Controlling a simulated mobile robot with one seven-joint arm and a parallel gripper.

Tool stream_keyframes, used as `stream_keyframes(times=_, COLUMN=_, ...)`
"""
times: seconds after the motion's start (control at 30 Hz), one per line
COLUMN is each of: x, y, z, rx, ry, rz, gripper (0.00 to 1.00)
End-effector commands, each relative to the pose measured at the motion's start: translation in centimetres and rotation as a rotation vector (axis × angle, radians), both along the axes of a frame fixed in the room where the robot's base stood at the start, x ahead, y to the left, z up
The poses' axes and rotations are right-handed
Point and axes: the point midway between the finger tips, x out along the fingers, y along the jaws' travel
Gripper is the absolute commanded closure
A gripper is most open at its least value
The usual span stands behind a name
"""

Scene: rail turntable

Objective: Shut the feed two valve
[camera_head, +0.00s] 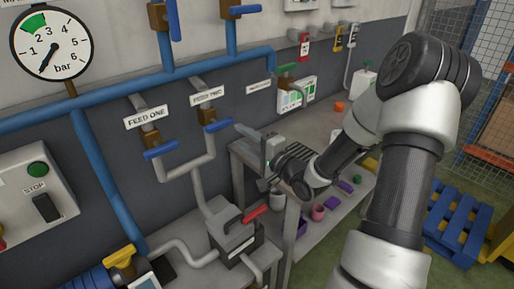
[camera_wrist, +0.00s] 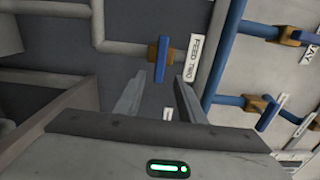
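The feed two valve has a brass body (camera_head: 207,114) and a blue handle (camera_head: 218,126), below the FEED TWO label (camera_head: 207,96) on the wall. In the wrist view the blue handle (camera_wrist: 161,60) shows in the upper middle, lying crosswise to its grey pipe, with the label (camera_wrist: 192,60) to its right. My gripper (camera_head: 250,155) is to the right of and below the valve in the head view. In the wrist view its two fingers (camera_wrist: 157,90) are apart with nothing between them, and the handle is beyond their tips, not touched.
The feed one valve (camera_head: 160,149), also with a blue handle, is to the left. Blue-handled valves (camera_head: 236,12) sit above on the blue pipe (camera_head: 135,83). A grey unit with a red lever (camera_head: 255,214) stands below. A bench (camera_head: 325,130) is behind my gripper.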

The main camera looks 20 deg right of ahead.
Motion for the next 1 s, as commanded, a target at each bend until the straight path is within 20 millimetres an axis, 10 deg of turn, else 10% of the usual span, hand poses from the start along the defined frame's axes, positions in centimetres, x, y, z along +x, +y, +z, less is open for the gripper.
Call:
stream_keyframes(times=0.33, x=-5.3, y=-2.2, z=0.0, rx=0.001, ry=0.001, rz=0.000, gripper=0.64)
stream_keyframes(times=1.0, x=-5.8, y=-3.0, z=-0.4, rx=-0.093, ry=0.008, rz=-0.013, gripper=0.64)
